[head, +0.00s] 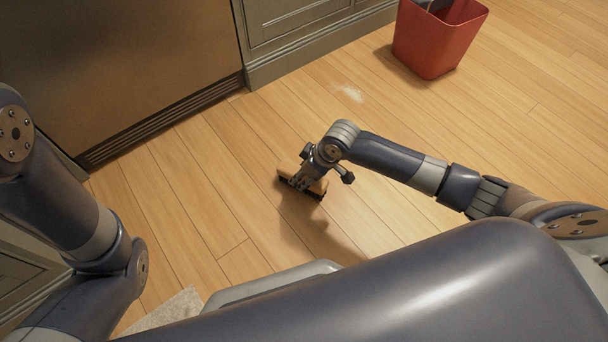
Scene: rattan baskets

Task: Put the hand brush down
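The hand brush (319,187) has a brown wooden body and dark bristles along its lower edge. It is in the middle of the head view, over the wooden floor (195,190). My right gripper (308,177) reaches down from the right and is shut on the brush, covering its middle. A shadow lies on the boards below and to the right of the brush; I cannot tell whether the bristles touch the floor. My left arm is at the left edge, and its gripper is out of view.
A red bin (437,42) stands on the floor at the top right. A patch of white powder (350,92) lies on the boards before the grey-green cabinet (300,35). A dark metal appliance (120,65) fills the upper left. Floor around the brush is clear.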

